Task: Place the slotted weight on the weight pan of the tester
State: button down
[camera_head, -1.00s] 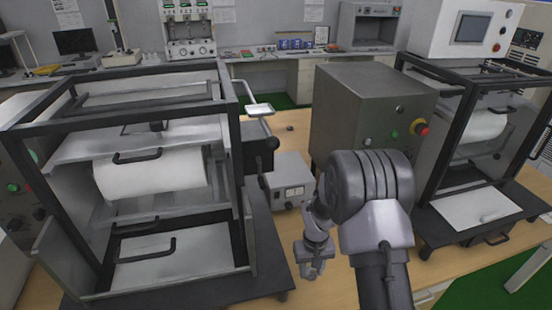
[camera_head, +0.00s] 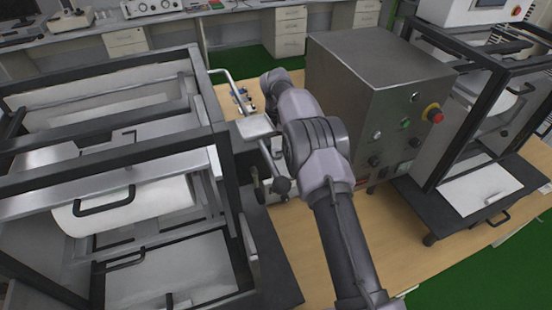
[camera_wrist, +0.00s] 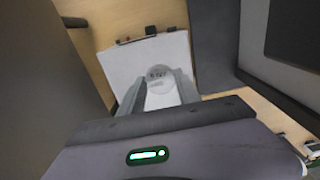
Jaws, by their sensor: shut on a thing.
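The slotted weight (camera_wrist: 160,74) is a pale grey disc with dark markings, seen in the wrist view. My gripper (camera_wrist: 158,94) is shut on it, one finger at each side. In the head view, the weight and my gripper are hidden by my arm. The weight pan appears to be the small pale square plate (camera_head: 255,127) on a metal rod, at the right side of the left tester (camera_head: 222,150). It looks empty. My arm reaches past it just to the right. The pan does not clearly show in the wrist view.
A grey metal control box (camera_head: 375,95) stands close to the right of my arm. Another framed machine (camera_head: 480,130) is farther right. A white sheet or board (camera_wrist: 150,58) lies on the wooden table in the wrist view.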

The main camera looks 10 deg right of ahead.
notch_tip(320, 180, down, 7)
jog(key=shift+r+b, duration=0.15)
jog(key=shift+b, duration=0.55)
jog(key=shift+r, duration=0.15)
jog(key=c, duration=0.9)
grip_release()
jog(key=shift+o, duration=0.2)
